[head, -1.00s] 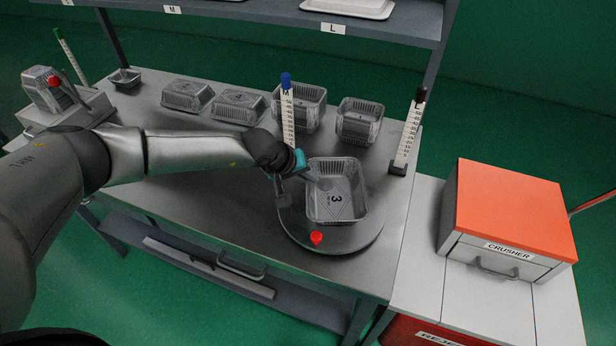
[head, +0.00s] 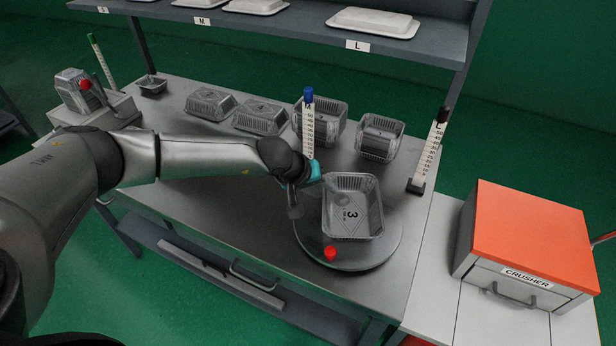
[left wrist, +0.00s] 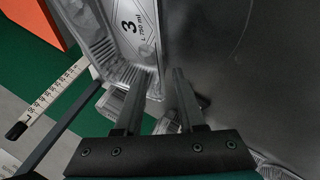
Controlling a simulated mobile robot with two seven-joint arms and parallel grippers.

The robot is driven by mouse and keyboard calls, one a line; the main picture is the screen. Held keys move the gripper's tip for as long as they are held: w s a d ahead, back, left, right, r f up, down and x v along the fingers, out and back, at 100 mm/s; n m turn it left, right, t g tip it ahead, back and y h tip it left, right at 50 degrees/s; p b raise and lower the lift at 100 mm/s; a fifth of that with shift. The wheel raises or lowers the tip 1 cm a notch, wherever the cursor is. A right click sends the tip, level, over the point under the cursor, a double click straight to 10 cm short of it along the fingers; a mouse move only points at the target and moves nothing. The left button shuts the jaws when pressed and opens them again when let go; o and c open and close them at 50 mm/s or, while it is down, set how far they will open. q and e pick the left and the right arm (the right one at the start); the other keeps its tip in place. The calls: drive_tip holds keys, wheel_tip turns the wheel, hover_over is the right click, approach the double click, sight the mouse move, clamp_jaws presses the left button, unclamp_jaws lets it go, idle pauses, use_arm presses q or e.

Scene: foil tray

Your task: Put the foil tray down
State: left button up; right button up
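The foil tray (head: 343,198), marked 3, sits upright with its open side up on a round grey disc (head: 385,247) at the front right of the bench. It also shows at the upper left of the left wrist view (left wrist: 105,48). My left gripper (head: 294,208) is low beside the tray's left side in the head view. In the left wrist view its two fingers (left wrist: 159,92) are spread apart near the tray's end, with nothing visibly clamped. Whether a finger touches the rim I cannot tell. My right gripper is not in view.
A red knob (head: 330,254) is at the disc's front edge. A blue-topped post marked M (head: 308,130) and a black-topped post marked L (head: 428,150) stand nearby. Several other foil trays (head: 260,118) line the bench's back. The orange-topped crusher (head: 525,235) is at right.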

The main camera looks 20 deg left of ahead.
use_arm(q)
drive_tip(key=p+v, duration=0.1)
drive_tip(key=v, duration=0.9)
drive_tip(key=shift+s, duration=0.15)
drive_tip(key=shift+o, duration=0.2)
drive_tip(key=shift+r, duration=0.1)
idle(0.6)
